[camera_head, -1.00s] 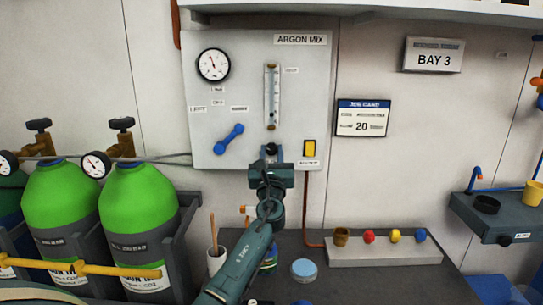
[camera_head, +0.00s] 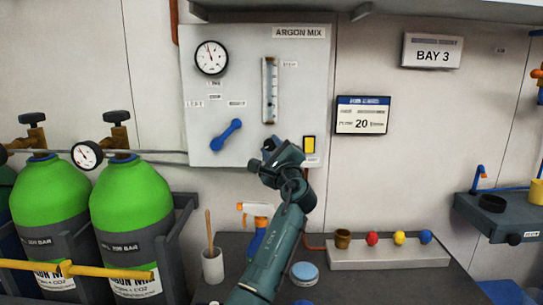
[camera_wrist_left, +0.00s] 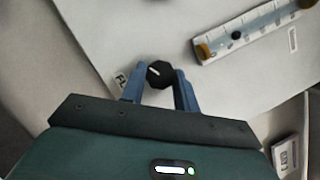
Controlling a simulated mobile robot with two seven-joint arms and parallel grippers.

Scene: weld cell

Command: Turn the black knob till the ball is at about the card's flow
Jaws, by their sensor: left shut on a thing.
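My left gripper (camera_head: 268,150) reaches up to the grey argon panel (camera_head: 208,125), below the flow tube (camera_head: 270,90). In the left wrist view its two blue fingers (camera_wrist_left: 160,84) are shut on the black knob (camera_wrist_left: 158,74), which has a white pointer mark. The gripper hides most of the knob in the head view. The flow tube (camera_wrist_left: 252,28) also shows in the left wrist view. Its dark ball (camera_wrist_left: 236,35) sits roughly a third of the way up from the end nearer the knob. The job card (camera_head: 362,115) reads 20. My right gripper is not in view.
A round gauge (camera_head: 211,58), a blue lever (camera_head: 228,136) and a yellow switch (camera_head: 309,144) are on the panel. Green cylinders (camera_head: 130,195) stand at left. A spray bottle (camera_head: 257,225), a cup (camera_head: 212,265) and a rack with coloured balls (camera_head: 388,256) stand below.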

